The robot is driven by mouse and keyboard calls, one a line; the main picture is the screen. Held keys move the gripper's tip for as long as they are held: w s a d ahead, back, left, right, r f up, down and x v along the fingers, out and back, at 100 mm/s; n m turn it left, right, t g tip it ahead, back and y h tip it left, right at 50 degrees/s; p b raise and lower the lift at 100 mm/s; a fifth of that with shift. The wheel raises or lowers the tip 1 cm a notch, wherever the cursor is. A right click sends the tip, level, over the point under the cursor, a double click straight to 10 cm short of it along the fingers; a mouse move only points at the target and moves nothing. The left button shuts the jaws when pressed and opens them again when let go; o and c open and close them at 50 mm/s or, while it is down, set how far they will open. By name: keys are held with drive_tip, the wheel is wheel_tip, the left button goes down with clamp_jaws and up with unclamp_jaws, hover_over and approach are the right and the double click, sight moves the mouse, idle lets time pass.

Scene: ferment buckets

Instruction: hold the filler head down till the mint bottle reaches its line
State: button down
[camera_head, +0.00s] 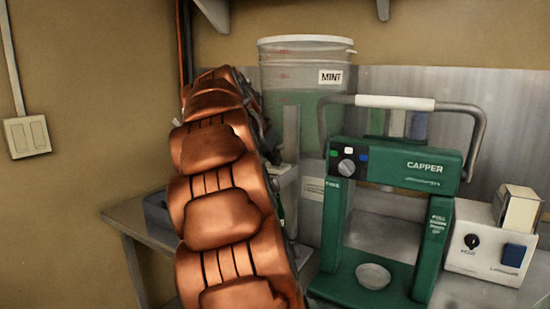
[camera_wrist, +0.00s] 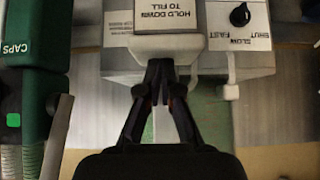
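The filler head (camera_wrist: 168,17) is a pale block labelled "HOLD DOWN TO FILL" at the top of the wrist view. My gripper (camera_wrist: 160,66) is below it in that view, its two dark fingers converging with tips together and nothing seen between them. The tips are at the head's lower edge; I cannot tell whether they touch it. Beside the head is a black dial (camera_wrist: 240,14) marked shut, slow and fast. In the head view my arm hides most of the filler. The mint bottle and its line cannot be made out. The tall mint bucket (camera_head: 283,75) stands behind.
A green capper (camera_head: 398,168) with a raised handle stands right of my arm; its side is close on the left in the wrist view (camera_wrist: 32,100). A white box with a knob (camera_head: 490,250) is farther right. A dark tray (camera_head: 157,215) lies left on the bench.

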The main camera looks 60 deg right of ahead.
wheel_tip(320, 180, up, 3)
drive_tip(key=shift+f+p, duration=0.15)
drive_tip(key=shift+p, duration=0.65)
drive_tip(key=b+v, duration=0.1)
drive_tip(key=v, duration=1)
drive_tip(key=shift+d, duration=0.25)
